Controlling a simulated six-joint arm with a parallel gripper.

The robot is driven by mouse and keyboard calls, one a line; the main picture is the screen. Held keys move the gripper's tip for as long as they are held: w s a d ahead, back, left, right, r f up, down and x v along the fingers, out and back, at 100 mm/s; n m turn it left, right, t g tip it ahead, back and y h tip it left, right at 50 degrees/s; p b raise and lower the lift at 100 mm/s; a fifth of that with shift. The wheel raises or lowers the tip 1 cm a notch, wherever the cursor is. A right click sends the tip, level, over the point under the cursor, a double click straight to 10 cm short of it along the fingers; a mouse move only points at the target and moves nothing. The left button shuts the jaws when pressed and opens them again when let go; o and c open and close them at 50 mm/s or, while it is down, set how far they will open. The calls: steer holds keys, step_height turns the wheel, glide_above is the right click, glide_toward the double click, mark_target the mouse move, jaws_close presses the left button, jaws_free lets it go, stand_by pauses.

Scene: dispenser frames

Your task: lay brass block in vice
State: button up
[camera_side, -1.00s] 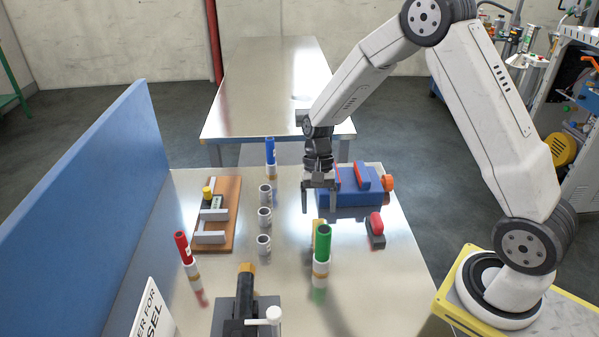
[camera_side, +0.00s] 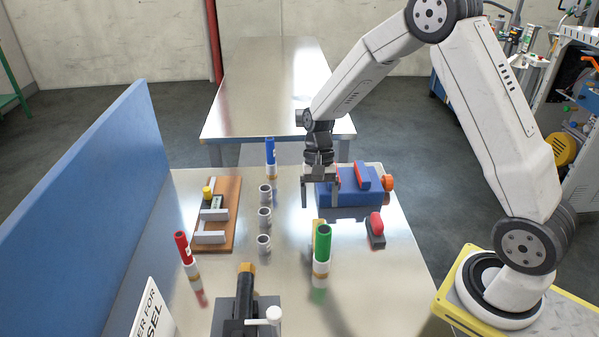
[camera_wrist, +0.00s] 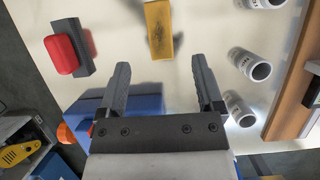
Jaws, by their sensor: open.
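The brass block (camera_wrist: 160,30) lies on the bench, yellow with a dark patch, at the top of the wrist view. In the side view it (camera_side: 316,231) is mostly hidden behind a green-topped marker. The vice (camera_side: 350,196) appears to be the blue body with red parts and an orange knob, at the back right of the bench; its blue body also shows in the wrist view (camera_wrist: 140,103). My gripper (camera_side: 319,205) is open and empty above the bench, just left of the vice. In the wrist view its fingers (camera_wrist: 160,62) point towards the block, with a gap between.
A green-topped marker (camera_side: 322,250) stands upright by the block. A red-and-black stamp-like object (camera_side: 376,230) lies to the right. Several white cups (camera_side: 264,215) stand in a row to the left, by a wooden board (camera_side: 230,205). A dark clamp-like device (camera_side: 240,310) is at the front.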

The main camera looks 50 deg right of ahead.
steer(key=shift+s, duration=0.2)
steer(key=shift+s+a+f, duration=0.1)
steer(key=shift+f, duration=0.25)
steer(key=shift+x, duration=3.5)
steer(key=shift+w, duration=0.2)
jaws_close()
